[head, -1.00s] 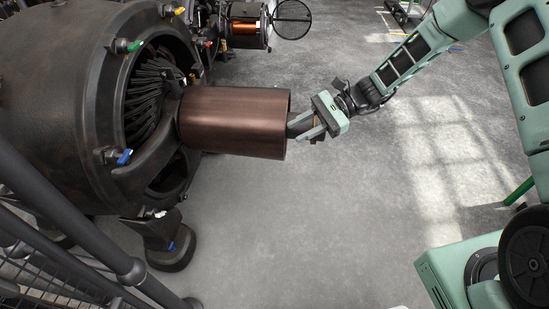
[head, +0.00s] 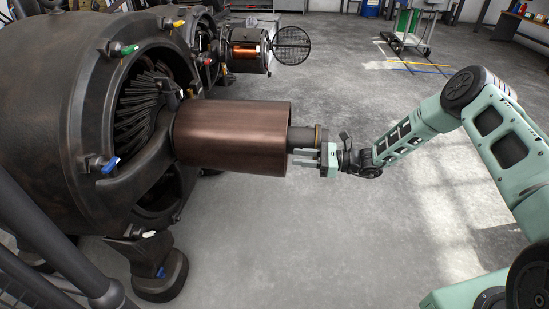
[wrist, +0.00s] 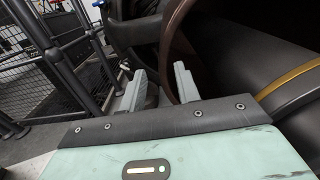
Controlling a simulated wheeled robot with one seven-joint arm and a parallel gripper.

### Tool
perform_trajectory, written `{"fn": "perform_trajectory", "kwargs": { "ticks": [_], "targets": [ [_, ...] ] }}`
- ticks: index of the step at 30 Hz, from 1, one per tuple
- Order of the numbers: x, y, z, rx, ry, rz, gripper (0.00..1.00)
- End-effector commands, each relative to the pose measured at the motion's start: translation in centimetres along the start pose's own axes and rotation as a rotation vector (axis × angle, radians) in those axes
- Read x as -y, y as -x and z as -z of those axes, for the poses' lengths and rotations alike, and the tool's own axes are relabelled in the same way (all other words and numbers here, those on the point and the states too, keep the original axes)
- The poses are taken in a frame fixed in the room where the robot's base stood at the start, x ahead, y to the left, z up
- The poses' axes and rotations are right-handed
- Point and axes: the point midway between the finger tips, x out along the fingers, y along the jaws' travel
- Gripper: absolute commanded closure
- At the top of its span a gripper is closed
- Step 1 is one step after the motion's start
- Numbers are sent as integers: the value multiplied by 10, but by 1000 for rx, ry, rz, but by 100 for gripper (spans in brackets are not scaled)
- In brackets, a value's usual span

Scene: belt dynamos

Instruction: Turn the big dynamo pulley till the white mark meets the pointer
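The big dynamo (head: 55,110) stands at the left in the head view, with its brown metal pulley (head: 232,138) jutting right on a dark shaft (head: 302,138). My gripper (head: 298,156) is at the pulley's open right end, just below the shaft, with its fingers pointing at the rim. In the wrist view my gripper (wrist: 160,88) has its two fingers apart, with the brown pulley rim (wrist: 172,40) between or just beyond them. I cannot tell whether they touch it. The shaft (wrist: 260,45) lies to their right. I can make out neither the white mark nor the pointer.
A smaller machine with a copper coil (head: 249,50) and a handwheel (head: 290,45) stands behind. Dark railings (head: 60,245) run along the lower left. A green trolley (head: 407,25) is at the back. The grey floor below the pulley is clear.

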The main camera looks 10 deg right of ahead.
Motion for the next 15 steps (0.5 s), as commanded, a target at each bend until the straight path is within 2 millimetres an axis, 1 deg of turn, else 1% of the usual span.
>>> {"fn": "perform_trajectory", "kwargs": {
  "ticks": [1,6,9,12,15],
  "targets": [
    [-1,-12,2,0,2,-4,68],
    [-1,-46,2,-1,2,-4,68],
    [-1,-63,2,-1,3,-3,68],
    [0,-75,1,-1,3,-2,68],
    [0,-82,1,-1,2,-1,68]
  ]
}}
